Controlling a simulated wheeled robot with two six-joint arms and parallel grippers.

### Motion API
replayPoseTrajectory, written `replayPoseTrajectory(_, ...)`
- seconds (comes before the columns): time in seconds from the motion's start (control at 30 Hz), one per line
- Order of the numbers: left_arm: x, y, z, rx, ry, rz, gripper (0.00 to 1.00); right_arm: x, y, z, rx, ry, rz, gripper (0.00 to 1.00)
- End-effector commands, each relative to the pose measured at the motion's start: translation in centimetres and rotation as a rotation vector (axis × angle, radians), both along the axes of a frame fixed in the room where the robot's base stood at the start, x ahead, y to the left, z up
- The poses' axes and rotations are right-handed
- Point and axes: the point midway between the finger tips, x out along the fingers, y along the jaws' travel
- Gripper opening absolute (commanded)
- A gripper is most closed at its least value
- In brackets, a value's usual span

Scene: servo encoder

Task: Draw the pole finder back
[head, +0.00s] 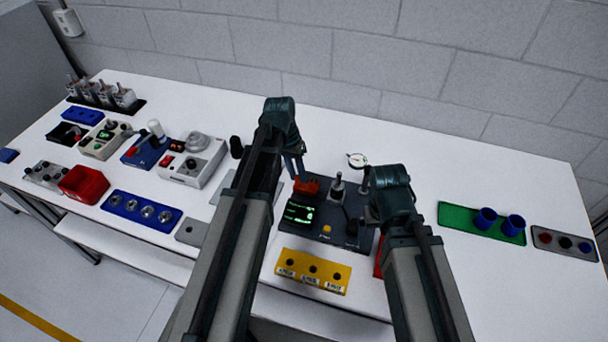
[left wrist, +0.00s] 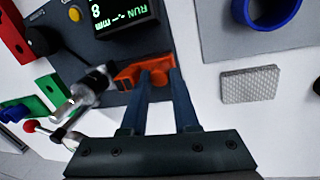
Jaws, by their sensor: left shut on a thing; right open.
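An orange piece (head: 307,186), which looks like the pole finder, sits at the back left of a dark test fixture (head: 324,240). In the left wrist view the two fingers of my left gripper (left wrist: 155,80) are shut on the raised part of the orange piece (left wrist: 130,74).
A metal spindle (left wrist: 90,88) stands close to the orange piece. A dial gauge (head: 357,160) is behind the fixture, and a yellow block (head: 313,271) lies in front. A green tray (head: 463,226) with blue cups is at right.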

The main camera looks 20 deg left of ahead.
Motion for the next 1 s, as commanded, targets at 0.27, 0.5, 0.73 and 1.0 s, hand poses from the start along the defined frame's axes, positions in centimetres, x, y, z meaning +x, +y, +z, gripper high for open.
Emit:
replayPoseTrajectory(0.27, 0.1, 0.4, 0.0, 0.01, -0.001, 0.004, 0.41, 0.0, 0.0, 0.0, 0.0, 0.0, 0.0, 0.94)
replayPoseTrajectory(0.5, 0.0, 0.3, 0.0, 0.008, 0.0, 0.003, 0.41, 0.0, 0.0, 0.0, 0.0, 0.0, 0.0, 0.94)
replayPoseTrajectory(0.73, 0.0, 0.2, 0.1, 0.007, 0.0, 0.003, 0.41, 0.0, 0.0, 0.1, 0.0, 0.0, 0.0, 0.94)
replayPoseTrajectory(1.0, 0.1, 0.5, 1.7, 0.007, 0.0, 0.003, 0.41, 0.0, 0.0, 1.7, 0.0, 0.0, 0.0, 0.94)
